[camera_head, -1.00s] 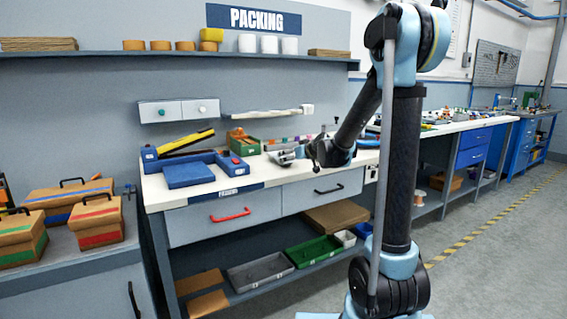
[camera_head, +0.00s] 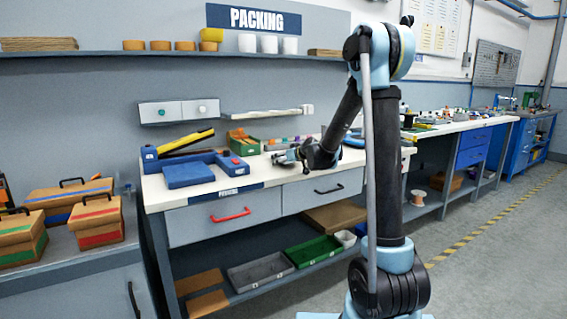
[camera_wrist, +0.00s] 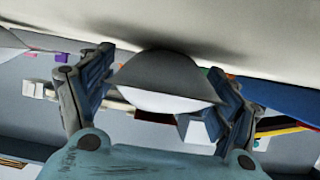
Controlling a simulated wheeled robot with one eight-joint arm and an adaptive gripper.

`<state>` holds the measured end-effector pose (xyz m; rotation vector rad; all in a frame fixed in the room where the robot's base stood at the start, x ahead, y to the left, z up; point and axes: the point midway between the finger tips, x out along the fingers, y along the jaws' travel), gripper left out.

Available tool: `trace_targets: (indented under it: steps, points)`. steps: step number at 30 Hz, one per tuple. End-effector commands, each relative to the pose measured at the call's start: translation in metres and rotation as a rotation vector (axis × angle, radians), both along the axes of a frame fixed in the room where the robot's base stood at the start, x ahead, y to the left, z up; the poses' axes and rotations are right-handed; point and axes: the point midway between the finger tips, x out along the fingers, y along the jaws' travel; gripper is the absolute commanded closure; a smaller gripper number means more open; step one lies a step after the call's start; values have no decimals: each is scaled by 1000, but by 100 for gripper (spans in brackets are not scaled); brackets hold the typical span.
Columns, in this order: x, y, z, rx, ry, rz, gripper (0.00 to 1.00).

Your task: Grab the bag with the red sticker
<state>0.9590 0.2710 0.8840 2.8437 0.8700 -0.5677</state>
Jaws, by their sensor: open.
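The bag with the red sticker (camera_head: 97,221) is a brown, box-like bag with a dark handle and a red band. It stands upright at the right front of the grey cabinet top at the left in the head view. A green-banded bag (camera_head: 22,238) stands left of it and a blue-banded bag (camera_head: 45,200) behind. My gripper (camera_head: 283,157) is over the packing bench, well to the right of the bags. In the wrist view its fingers (camera_wrist: 162,65) are spread apart. A grey-white rounded shape shows between them; I cannot tell what it is. No bag shows in the wrist view.
The packing bench (camera_head: 205,197) holds a blue tray (camera_head: 188,174), a green bin (camera_head: 244,143) and small parts. A gap separates it from the grey cabinet (camera_head: 85,295). A shelf (camera_head: 130,53) runs above. The floor (camera_head: 480,270) at the right is clear.

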Motion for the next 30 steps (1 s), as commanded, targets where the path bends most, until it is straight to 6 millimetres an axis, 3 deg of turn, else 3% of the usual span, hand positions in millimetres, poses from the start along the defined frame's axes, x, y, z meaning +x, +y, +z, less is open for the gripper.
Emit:
trace_targets:
  steps: [8, 11, 15, 16, 25, 30]
  points:
    - [1, 1, -1, 0, 0, 0, 18]
    - [1, 1, -1, 0, 0, 0, 36]
    - [1, 1, -1, 0, 0, 0, 68]
    - [1, 1, -1, 0, 0, 0, 72]
    - [1, 1, 0, 0, 0, 0, 72]
    - [1, 1, 13, 0, 0, 0, 72]
